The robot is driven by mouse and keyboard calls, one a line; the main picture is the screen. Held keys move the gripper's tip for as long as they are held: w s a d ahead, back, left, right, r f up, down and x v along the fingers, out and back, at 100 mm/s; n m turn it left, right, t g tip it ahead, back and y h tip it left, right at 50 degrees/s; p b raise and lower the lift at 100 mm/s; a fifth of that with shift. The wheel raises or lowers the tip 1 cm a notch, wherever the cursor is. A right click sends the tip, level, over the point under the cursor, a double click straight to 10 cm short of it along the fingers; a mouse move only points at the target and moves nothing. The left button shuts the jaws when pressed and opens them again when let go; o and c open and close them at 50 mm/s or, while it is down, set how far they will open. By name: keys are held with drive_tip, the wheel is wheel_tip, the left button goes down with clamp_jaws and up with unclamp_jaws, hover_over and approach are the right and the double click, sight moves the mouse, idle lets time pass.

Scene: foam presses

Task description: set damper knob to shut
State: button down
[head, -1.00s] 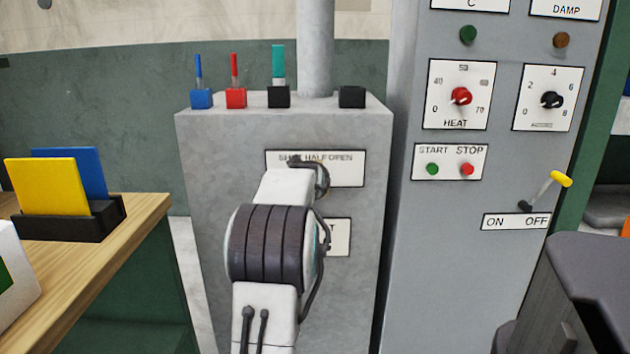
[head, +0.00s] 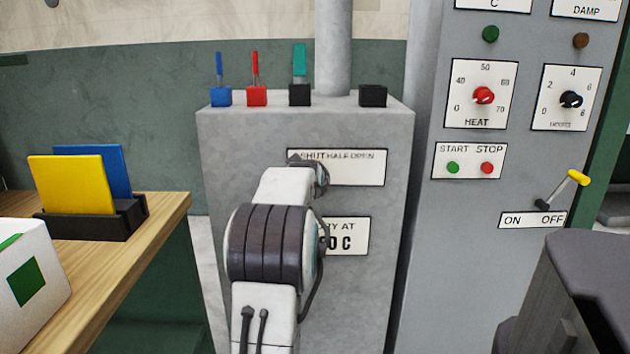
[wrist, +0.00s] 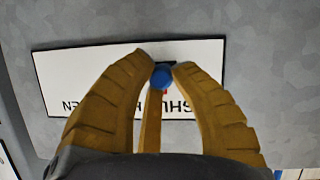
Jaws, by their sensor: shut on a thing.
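The damper knob (wrist: 162,77) shows as a small round blue end in the wrist view, in front of the white plate lettered SHUT, HALF, OPEN (wrist: 80,65). The lettering is upside down there, with SHUT at the right. My gripper (wrist: 163,66) has its tan fingers closed around the knob. A bit of red shows just below the blue end; which mark the knob points to cannot be told. In the head view the plate (head: 350,172) is on the grey cabinet, and my arm hides the knob and fingers.
The grey cabinet (head: 250,160) carries several small coloured switches on top. A control panel (head: 450,230) with a red HEAT knob (head: 484,96), a black knob (head: 571,99) and a yellow-tipped lever (head: 578,178) stands at the right. A wooden table (head: 150,215) stands at the left.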

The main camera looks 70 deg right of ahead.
drive_tip(key=shift+w+r, duration=0.35)
drive_tip(key=shift+r, duration=0.1)
drive_tip(key=c, duration=1.4)
unclamp_jaws()
drive_tip(key=shift+w, duration=0.1)
drive_tip(key=shift+c, duration=0.2)
drive_tip(key=o, duration=0.4)
drive_tip(key=shift+f, duration=0.2)
drive_tip(key=shift+c, duration=0.2)
drive_tip(key=shift+a, duration=0.1)
